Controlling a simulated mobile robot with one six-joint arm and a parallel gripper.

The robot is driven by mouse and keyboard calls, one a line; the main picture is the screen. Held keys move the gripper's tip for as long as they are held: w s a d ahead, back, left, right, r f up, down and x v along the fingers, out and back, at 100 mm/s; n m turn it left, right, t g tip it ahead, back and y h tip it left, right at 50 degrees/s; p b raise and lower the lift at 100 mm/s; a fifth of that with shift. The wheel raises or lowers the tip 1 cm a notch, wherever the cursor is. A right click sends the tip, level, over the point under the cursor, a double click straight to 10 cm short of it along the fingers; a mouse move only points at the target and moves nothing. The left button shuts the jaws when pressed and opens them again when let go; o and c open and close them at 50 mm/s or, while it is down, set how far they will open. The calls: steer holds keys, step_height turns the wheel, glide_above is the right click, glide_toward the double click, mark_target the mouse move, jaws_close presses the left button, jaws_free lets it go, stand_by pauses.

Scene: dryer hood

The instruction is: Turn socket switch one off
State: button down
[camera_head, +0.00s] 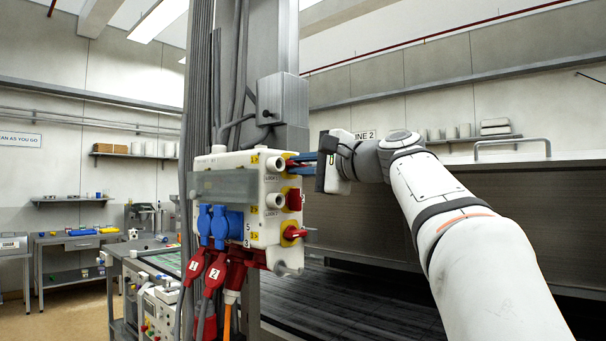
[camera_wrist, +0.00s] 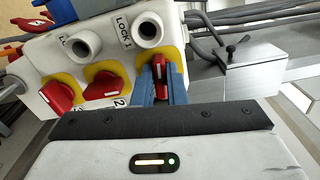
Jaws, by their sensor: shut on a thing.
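The white socket box (camera_head: 262,165) hangs on a grey column, with a row of red rotary switches on yellow plates on its right side. My gripper (camera_head: 300,161) reaches in from the right at the top switch. In the wrist view its two blue fingers (camera_wrist: 160,88) are shut on the red handle of socket switch one (camera_wrist: 159,68), one finger on each side. The handle lies lengthwise between the fingers. Switch two (camera_wrist: 102,86) and switch three (camera_wrist: 56,96) are free beside it. In the head view switch one is mostly hidden by the fingers.
Two white round lock sockets (camera_wrist: 148,30) (camera_wrist: 82,44) stick out near the switches. Blue plugs (camera_head: 220,222) and red plugs (camera_head: 215,272) with cables hang at the box's front. A grey junction box (camera_head: 283,100) sits above. A large machine (camera_head: 480,215) stands behind my arm.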

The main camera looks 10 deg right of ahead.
steer(key=shift+f+n+b, duration=0.1)
steer(key=shift+n+b, duration=0.2)
steer(key=shift+n, duration=0.6)
steer(key=c, duration=1.5)
jaws_free()
steer(key=shift+o, duration=0.2)
steer(key=shift+d, duration=0.1)
steer(key=b+v, duration=0.1)
steer(key=v, duration=0.6)
steer(key=shift+s+d, duration=0.2)
steer(key=shift+s, duration=0.1)
